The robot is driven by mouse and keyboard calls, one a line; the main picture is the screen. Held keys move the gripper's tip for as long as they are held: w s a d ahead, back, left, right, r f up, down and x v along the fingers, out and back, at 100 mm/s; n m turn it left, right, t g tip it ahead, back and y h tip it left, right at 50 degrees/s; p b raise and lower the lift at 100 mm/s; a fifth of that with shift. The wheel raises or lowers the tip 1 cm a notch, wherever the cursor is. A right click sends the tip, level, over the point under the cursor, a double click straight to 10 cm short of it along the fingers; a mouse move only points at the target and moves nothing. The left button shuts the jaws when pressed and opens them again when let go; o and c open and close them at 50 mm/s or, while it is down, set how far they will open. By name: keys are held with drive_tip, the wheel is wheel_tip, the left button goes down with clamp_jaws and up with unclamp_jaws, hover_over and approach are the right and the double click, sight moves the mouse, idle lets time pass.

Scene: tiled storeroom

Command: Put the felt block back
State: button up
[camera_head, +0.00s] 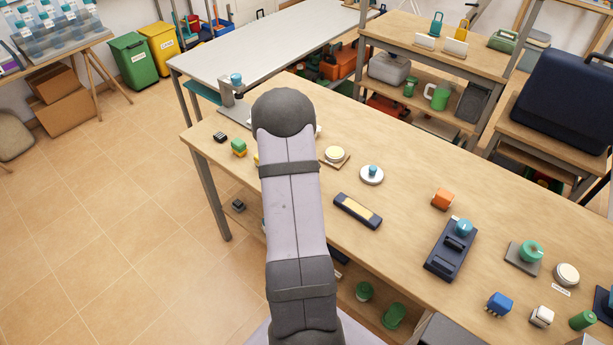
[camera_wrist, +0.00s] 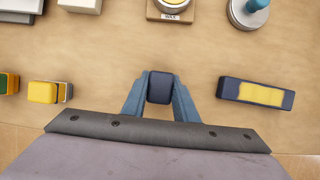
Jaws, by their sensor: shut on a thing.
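In the wrist view my gripper (camera_wrist: 160,95) is shut on a small dark navy block (camera_wrist: 160,86) with rounded edges, above the wooden table. It may be the felt block; I cannot tell whether it touches the table. To its right, apart from it, lies a long navy holder with a yellow inset (camera_wrist: 230,88). This holder also shows in the head view (camera_head: 344,204), right of my arm. In the head view my arm hides the gripper and the held block.
A wax tin on a wooden base (camera_wrist: 174,15) and a round metal dish with a blue knob (camera_wrist: 239,14) stand beyond the gripper. A yellow block (camera_wrist: 42,92) lies to the left. The bench (camera_head: 400,195) holds several more things at right.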

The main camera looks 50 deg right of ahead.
drive_tip(key=shift+f, duration=0.1)
drive_tip(key=o, duration=1)
drive_tip(key=shift+c, duration=0.2)
drive_tip(key=shift+r, duration=0.4)
drive_tip(key=v, duration=1.1)
drive_tip(key=shift+a+r, duration=0.2)
drive_tip(key=shift+r, duration=0.05)
